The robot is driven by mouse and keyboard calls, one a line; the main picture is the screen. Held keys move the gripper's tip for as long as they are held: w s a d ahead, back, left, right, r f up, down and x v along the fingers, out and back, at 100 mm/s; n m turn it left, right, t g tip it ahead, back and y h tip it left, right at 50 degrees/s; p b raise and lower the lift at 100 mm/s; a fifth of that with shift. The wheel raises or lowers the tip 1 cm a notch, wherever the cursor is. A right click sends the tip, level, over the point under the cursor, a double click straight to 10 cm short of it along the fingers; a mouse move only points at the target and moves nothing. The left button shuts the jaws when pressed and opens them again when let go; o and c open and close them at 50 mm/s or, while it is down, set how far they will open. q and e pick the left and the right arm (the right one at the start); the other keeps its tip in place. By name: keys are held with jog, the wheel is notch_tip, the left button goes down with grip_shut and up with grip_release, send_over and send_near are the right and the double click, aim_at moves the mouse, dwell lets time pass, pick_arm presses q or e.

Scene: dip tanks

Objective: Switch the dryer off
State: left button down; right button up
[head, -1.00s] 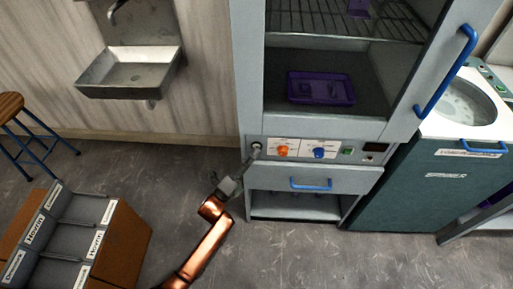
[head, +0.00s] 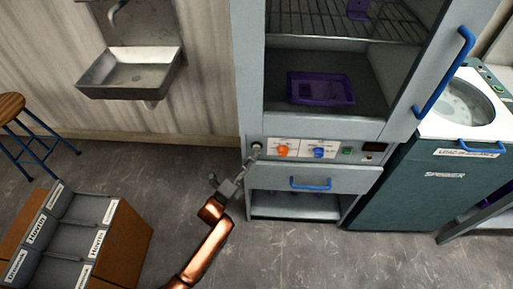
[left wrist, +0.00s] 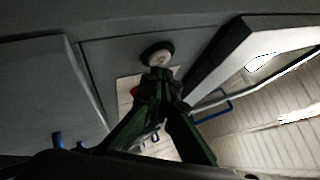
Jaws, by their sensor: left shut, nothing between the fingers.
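The dryer (head: 243,95) looks to be the tall grey cabinet in the middle of the head view. Its control strip carries a dark-rimmed round button or knob (head: 256,145) at the left, an orange knob (head: 283,150), a blue knob (head: 319,152) and a green switch (head: 347,150). My left gripper (head: 254,154) is shut and empty, its tips at the round control. In the left wrist view the gripper tips (left wrist: 165,78) are just below that pale-faced round control (left wrist: 157,54); I cannot tell whether they touch. My right gripper is not in view.
A blue-handled drawer (head: 313,178) is below the strip. A purple tray (head: 321,89) lies inside the cabinet. A green-fronted machine (head: 440,185) stands at the right, a sink (head: 130,75) at the left. A labelled box (head: 120,240) is at lower left. Open floor lies between.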

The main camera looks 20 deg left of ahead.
pick_arm(q)
jog(key=s, duration=0.1)
jog(key=s+d+p, duration=0.1)
jog(key=s, duration=0.3)
jog(key=shift+d+p, duration=0.25)
jog(key=shift+p, duration=0.15)
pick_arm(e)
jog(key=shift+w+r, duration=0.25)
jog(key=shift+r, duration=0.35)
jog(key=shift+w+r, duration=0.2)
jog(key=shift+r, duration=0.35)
